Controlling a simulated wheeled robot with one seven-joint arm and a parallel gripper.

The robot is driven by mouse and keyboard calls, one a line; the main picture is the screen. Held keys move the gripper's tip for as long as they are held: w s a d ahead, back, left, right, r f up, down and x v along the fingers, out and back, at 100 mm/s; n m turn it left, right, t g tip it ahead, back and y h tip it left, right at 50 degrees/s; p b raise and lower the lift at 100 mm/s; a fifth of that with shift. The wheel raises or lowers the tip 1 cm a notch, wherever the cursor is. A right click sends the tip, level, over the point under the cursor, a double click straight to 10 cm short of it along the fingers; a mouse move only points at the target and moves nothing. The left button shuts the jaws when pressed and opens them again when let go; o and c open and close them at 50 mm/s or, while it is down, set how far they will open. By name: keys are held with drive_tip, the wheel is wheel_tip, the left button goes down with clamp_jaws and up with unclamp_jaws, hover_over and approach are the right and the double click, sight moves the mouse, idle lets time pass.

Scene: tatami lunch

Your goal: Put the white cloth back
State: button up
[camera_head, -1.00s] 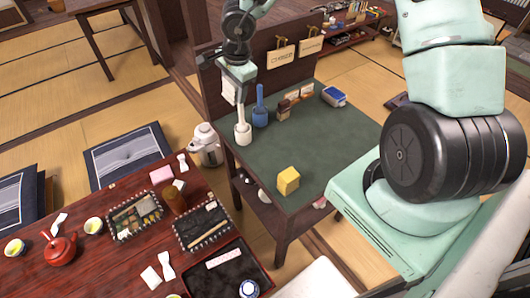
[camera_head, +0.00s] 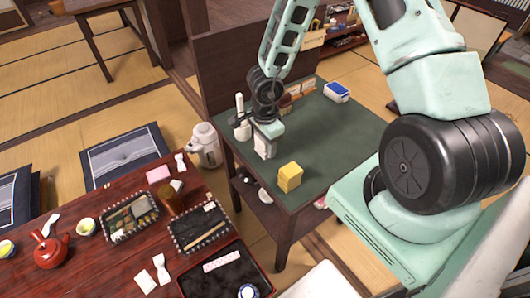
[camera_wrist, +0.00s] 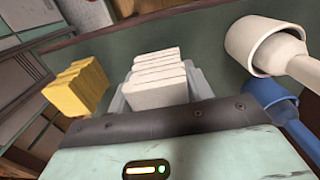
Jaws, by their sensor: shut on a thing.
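The white cloth (camera_wrist: 160,72) is a folded, layered block in the wrist view. My gripper (camera_head: 267,142) is shut on it, with a pale grey finger showing on each side. In the head view the cloth (camera_head: 263,150) hangs below my gripper, low over the dark green table top (camera_head: 330,135); I cannot tell whether it touches. A yellow folded cloth (camera_head: 290,177) lies on the table to the right and nearer. It also shows at the left in the wrist view (camera_wrist: 78,88).
A white cup-ended tool (camera_head: 240,120) stands at the table's left edge. A blue one (camera_wrist: 270,95) is beside it in the wrist view. A blue-and-white box (camera_head: 337,92) and brown brushes lie at the back. The right middle of the table is clear.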

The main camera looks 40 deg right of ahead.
sight(265, 150)
wheel_tip(265, 150, down, 3)
drive_tip(key=shift+f+b, duration=0.15)
drive_tip(key=shift+b, duration=0.45)
drive_tip(key=o, duration=0.9)
